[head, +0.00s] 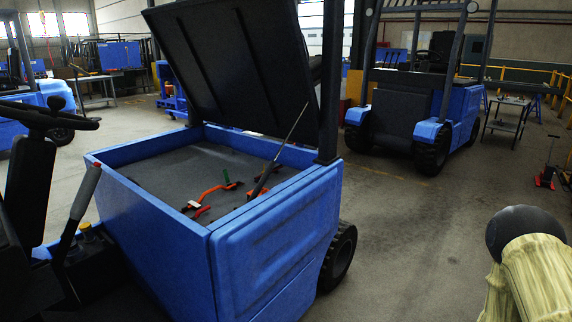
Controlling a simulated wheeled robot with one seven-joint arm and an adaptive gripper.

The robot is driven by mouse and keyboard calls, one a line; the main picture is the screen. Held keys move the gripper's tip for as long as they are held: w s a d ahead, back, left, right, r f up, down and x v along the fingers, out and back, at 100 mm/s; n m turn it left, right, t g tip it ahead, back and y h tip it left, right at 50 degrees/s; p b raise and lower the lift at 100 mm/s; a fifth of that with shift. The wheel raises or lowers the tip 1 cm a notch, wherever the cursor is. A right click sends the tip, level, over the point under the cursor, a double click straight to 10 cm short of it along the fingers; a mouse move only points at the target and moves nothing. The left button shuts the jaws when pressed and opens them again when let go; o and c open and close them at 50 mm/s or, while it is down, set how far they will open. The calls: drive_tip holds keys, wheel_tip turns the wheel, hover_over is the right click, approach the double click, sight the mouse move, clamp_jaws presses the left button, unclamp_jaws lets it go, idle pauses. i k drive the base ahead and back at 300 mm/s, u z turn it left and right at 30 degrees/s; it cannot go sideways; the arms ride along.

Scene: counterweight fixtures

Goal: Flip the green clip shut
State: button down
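A blue forklift (265,245) stands in front of me with its dark cover (235,55) raised and its grey inner bay (165,170) exposed. An orange lever-like part (208,192) lies on the bay floor, with a small dark green bit (231,186) at its right end. Another orange-red part (257,193) sits near the bay's right wall. Another tiny green spot (278,168) shows farther back. The green bits are too small to tell which is the clip, or whether it is open. My gripper is not in view.
A thin strut (292,135) and a dark upright post (328,90) rise at the bay's right side. A steering wheel (48,118) and lever (84,192) are at left. Another blue forklift (405,115) stands behind. The floor (420,235) at right is open.

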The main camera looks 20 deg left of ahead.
sight(225, 173)
drive_tip(key=z, duration=0.25)
drive_tip(key=i, duration=0.65)
drive_tip(key=u, duration=0.65)
drive_tip(key=i, duration=0.75)
drive_tip(key=u, duration=0.9)
drive_tip(key=k, duration=0.9)
drive_tip(key=u, duration=0.3)
